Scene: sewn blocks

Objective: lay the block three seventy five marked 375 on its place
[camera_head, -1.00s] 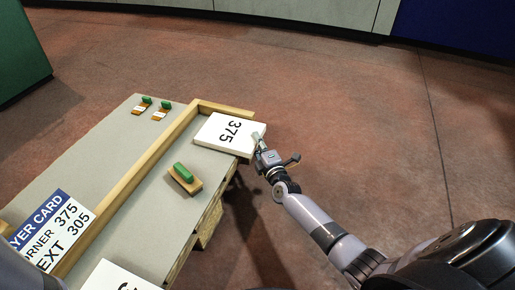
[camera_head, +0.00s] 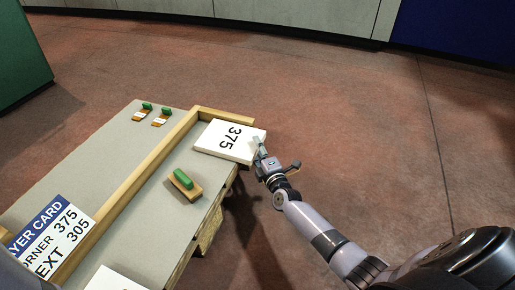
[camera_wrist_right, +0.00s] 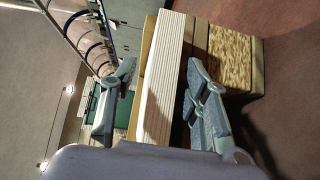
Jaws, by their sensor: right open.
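The white block marked 375 (camera_head: 225,146) lies flat at the far right end of the bench, beside the short wooden rail. Its left side stands at an angle to the long rail, leaving a widening gap. Its right side seems to jut past the bench edge. My right gripper (camera_head: 260,147) is at the block's right edge. In the right wrist view the block's ribbed pale side (camera_wrist_right: 165,75) lies between the spread fingers of the open gripper (camera_wrist_right: 158,105). I cannot tell whether either finger touches it. My left gripper is not in view.
The L-shaped wooden rail (camera_head: 140,189) bounds the work area. A green-handled wooden tool (camera_head: 184,182) lies on the grey bench (camera_head: 165,215). Two small green-topped pieces (camera_head: 145,110) lie beyond the rail. The layer card (camera_head: 55,235) and another white block (camera_head: 112,280) are near.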

